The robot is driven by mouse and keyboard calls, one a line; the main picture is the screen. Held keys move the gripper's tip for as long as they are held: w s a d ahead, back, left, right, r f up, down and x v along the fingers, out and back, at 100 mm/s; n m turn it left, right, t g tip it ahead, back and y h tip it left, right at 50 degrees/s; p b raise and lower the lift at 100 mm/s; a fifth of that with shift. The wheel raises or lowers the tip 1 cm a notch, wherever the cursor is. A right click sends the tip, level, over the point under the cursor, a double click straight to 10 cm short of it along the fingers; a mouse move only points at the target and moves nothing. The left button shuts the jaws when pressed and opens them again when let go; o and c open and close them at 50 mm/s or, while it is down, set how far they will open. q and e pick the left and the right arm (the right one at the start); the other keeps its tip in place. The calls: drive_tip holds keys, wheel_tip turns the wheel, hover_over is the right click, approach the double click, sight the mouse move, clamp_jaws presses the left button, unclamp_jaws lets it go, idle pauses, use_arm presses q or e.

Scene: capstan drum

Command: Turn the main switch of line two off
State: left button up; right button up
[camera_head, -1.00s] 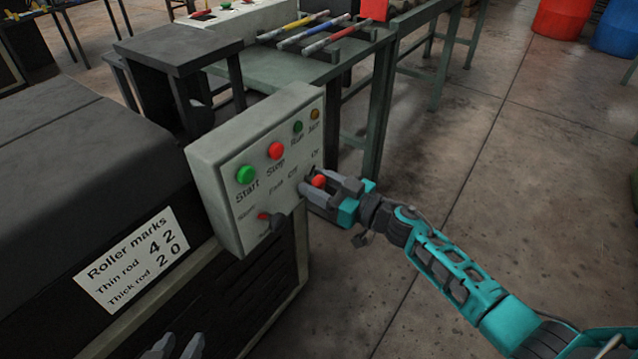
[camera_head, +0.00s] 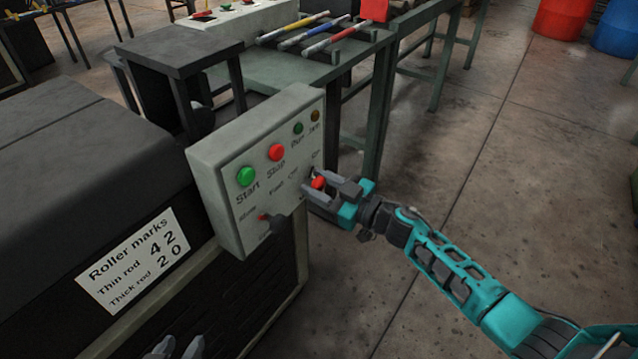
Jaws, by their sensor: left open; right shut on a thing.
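A grey control box (camera_head: 228,222) stands on the near machine's right end. Its face carries a green Start button (camera_head: 245,176), a red Stop button (camera_head: 276,152), small Run and Jam lamps, and a dark knob with a red tip (camera_head: 275,222) low down. A red-ended switch handle (camera_head: 318,183) sits at the face's right side, near the On and Off marks. My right gripper (camera_head: 315,187) is shut on this handle, its fingers partly hiding it. My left gripper (camera_head: 176,348) only just shows at the bottom edge, its fingertips apart, away from the box.
A label with roller marks (camera_head: 134,260) is on the machine front. Behind, a green table (camera_head: 270,75) holds several coloured rods and another panel with buttons (camera_head: 240,20). Red (camera_head: 566,15) and blue (camera_head: 615,28) drums stand far right.

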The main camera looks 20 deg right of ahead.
drive_tip(key=n, duration=0.4)
drive_tip(key=shift+n, duration=0.3)
drive_tip(key=n, duration=0.3)
drive_tip(key=shift+n, duration=0.4)
drive_tip(key=n+b, duration=0.1)
drive_tip(key=n, duration=0.2)
drive_tip(key=n+b, duration=0.1)
drive_tip(key=n, duration=0.2)
use_arm(q)
drive_tip(key=shift+w+d+f, duration=0.1)
drive_tip(key=shift+d+f, duration=0.2)
drive_tip(key=shift+f, duration=0.3)
use_arm(e)
drive_tip(key=shift+n, duration=0.5)
use_arm(q)
drive_tip(key=shift+r, duration=0.1)
use_arm(e)
drive_tip(key=o, duration=0.9)
drive_tip(key=shift+r, duration=0.1)
drive_tip(key=shift+o, duration=0.6)
